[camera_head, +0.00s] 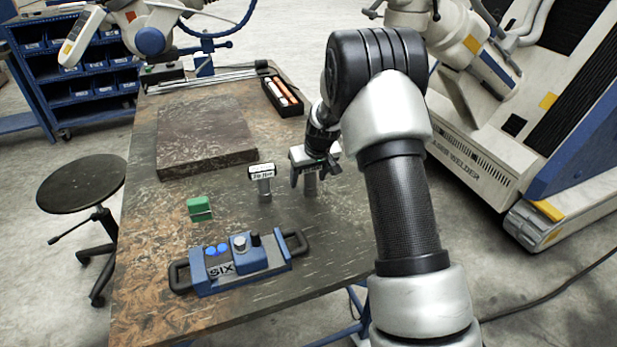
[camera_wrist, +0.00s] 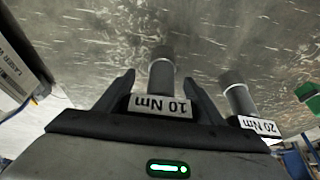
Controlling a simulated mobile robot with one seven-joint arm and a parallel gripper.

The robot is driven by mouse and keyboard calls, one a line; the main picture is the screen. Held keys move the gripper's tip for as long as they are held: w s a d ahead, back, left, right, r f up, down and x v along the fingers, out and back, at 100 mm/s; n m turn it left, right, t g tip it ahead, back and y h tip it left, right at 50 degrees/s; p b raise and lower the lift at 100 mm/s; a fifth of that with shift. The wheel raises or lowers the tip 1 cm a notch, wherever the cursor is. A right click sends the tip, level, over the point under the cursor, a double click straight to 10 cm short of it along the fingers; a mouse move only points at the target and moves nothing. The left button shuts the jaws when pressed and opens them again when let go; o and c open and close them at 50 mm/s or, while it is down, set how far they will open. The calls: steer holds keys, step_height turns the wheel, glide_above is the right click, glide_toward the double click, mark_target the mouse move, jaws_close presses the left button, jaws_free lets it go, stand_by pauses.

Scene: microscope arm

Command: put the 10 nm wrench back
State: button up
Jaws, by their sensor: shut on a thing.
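The 10 Nm wrench (camera_wrist: 162,77) is a grey cylinder with a white "10 Nm" label. It sits between the two dark fingers of my gripper (camera_wrist: 160,88) in the wrist view, and the gripper is shut on it. In the head view my gripper (camera_head: 312,166) points down at the table's right side, and the wrench's grey lower end (camera_head: 310,187) shows below it, roughly upright. I cannot tell whether that end touches the table. A similar "20 Nm" wrench (camera_head: 263,184) stands upright just left of it; it also shows in the wrist view (camera_wrist: 239,98).
A stool (camera_head: 80,185) stands left and a welder (camera_head: 500,140) right.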

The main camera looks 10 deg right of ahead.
steer(key=shift+f, duration=0.1)
steer(key=o, duration=1.4)
